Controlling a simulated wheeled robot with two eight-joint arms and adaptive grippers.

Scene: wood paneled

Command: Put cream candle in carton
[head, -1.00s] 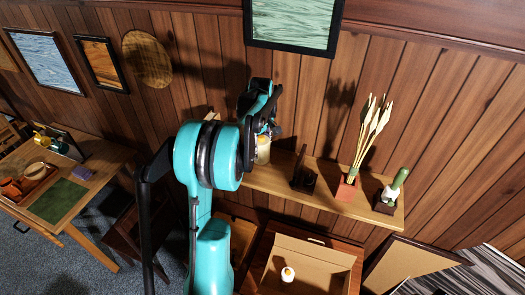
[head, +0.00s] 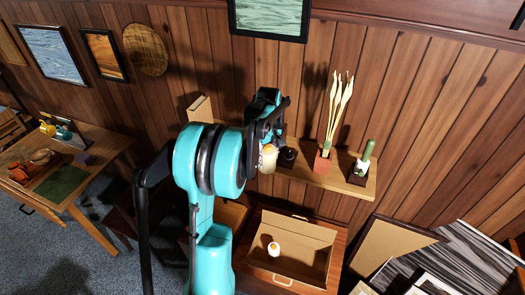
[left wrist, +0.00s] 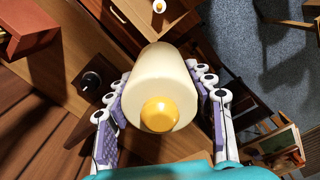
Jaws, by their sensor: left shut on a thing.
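The cream candle (left wrist: 158,75) fills the middle of the left wrist view, a pale cylinder with a yellow-orange round end. My left gripper (head: 267,145) is shut around its sides, with fingers on both sides in the wrist view. In the head view the candle (head: 268,160) hangs below the gripper, in front of the wall shelf and above the carton. The carton (head: 297,230) is an open brown box standing below. A small white item with an orange top (head: 273,249) is inside it. My right gripper is not in view.
The wall shelf (head: 330,178) holds a reddish pot with pale stalks (head: 323,158), a green-topped item (head: 363,165) and a dark object (head: 288,157) close beside the held candle. A wooden table (head: 97,165) with pots stands at left. Frames lean at lower right.

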